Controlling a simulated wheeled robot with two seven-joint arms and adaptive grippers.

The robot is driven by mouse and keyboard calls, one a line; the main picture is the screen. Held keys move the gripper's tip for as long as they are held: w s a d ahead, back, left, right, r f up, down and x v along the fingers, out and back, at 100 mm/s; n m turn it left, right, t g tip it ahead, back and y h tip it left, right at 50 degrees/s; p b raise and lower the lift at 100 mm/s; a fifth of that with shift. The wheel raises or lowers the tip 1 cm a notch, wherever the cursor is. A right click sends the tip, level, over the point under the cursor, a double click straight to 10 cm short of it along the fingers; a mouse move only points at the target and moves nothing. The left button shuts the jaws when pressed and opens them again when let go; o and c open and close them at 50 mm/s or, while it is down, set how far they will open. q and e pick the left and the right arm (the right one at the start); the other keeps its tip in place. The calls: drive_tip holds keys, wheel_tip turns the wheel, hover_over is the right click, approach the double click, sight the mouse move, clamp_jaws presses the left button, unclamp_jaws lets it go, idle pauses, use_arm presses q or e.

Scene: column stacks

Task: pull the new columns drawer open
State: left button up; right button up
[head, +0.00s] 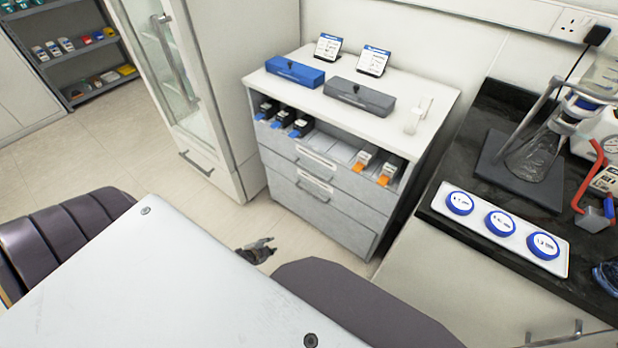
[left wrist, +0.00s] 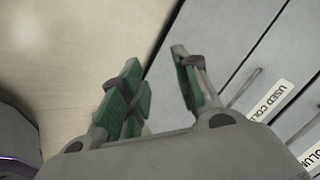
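The drawer cabinet (head: 330,205) stands against the back wall in the head view, with stacked grey drawers under an open top bay. Its drawers look shut. The upper drawer label (head: 317,157) is too small to read there. In the left wrist view, a label beginning "USED COL" (left wrist: 272,101) sits beside a bar handle (left wrist: 243,88). Another label (left wrist: 312,157) is cut off by the frame edge, with only part of "COLUMN" readable. My left gripper (head: 262,247) is low in front of the cabinet; its green-padded fingers (left wrist: 155,80) are apart and empty, touching no handle. My right gripper is not in view.
A blue case (head: 295,72) and a grey case (head: 361,97) lie on the cabinet top. A glass-door cabinet (head: 190,100) stands to the left. A dark bench (head: 520,200) with glassware and a white tray of blue discs stands to the right.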

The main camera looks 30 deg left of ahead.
use_arm(q)
drive_tip(key=w+r+m+t+h+b, duration=0.1)
drive_tip(key=w+r+m+t+b, duration=0.2)
drive_tip(key=w+r, duration=0.5)
drive_tip(key=w+r+m+t+h+b, duration=0.1)
drive_tip(key=w+r+m+t+b, duration=0.3)
drive_tip(key=r, duration=1.1)
drive_tip(key=w+m+b, duration=0.2)
drive_tip(key=w, duration=0.2)
drive_tip(key=shift+w+d+m, duration=0.15)
drive_tip(key=shift+d+m, duration=0.1)
drive_tip(key=shift+m, duration=0.15)
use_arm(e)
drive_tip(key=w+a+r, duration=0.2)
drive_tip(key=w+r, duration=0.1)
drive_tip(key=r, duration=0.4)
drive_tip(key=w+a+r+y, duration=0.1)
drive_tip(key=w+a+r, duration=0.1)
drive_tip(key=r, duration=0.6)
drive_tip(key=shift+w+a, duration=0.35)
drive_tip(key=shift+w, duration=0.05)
use_arm(q)
drive_tip(key=shift+w+f, duration=0.1)
drive_tip(key=shift+w, duration=0.05)
